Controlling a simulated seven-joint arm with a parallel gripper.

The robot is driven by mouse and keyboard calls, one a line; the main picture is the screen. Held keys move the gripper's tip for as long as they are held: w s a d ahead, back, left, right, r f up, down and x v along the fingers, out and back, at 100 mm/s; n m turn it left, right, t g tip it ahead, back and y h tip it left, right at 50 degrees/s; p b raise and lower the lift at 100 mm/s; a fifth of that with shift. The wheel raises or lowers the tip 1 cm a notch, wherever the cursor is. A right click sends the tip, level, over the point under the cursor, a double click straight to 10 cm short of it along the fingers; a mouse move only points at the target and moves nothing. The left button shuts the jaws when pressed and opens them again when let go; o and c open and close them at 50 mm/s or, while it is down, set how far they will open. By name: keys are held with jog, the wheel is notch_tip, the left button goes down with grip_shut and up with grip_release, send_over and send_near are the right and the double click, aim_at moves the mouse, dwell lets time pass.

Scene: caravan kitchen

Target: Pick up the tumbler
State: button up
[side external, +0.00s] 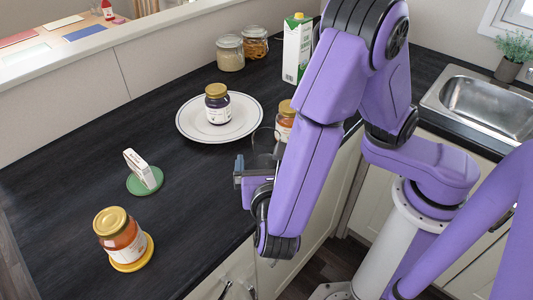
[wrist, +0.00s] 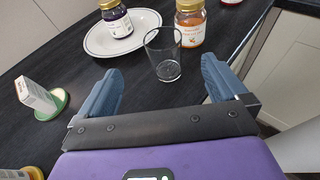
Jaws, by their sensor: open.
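The tumbler (wrist: 163,56) is a clear glass standing upright on the dark counter in the wrist view, close to the front edge of the plate. In the side external view the tumbler (side external: 265,141) is faint and partly hidden by my gripper and arm. My gripper (wrist: 162,88) is open and empty, with its two blue-grey fingers spread wide. The tumbler stands ahead of the fingers, roughly in line with the gap between them, and no finger appears to touch it. In the side external view my gripper (side external: 245,172) is at the counter's front edge.
An oval plate (side external: 245,130) holds a dark jar (side external: 217,104). An orange-labelled jar (wrist: 190,27) stands just right of the tumbler. A small box (side external: 139,168) stands on a green coaster (side external: 146,187), and another jar (side external: 120,238) on a yellow coaster (side external: 131,264). A carton (side external: 297,50) stands behind.

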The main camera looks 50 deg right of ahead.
send_near(266, 134)
jog(key=x, duration=0.3)
jog(key=shift+w+r, duration=0.1)
jog(key=shift+w, duration=0.2)
jog(key=shift+f+x, duration=0.1)
jog(key=shift+x, duration=1.25)
jog(key=shift+f+x, duration=0.15)
jog(key=shift+x, duration=1.2)
jog(key=shift+s, duration=0.2)
jog(key=c, duration=1.2)
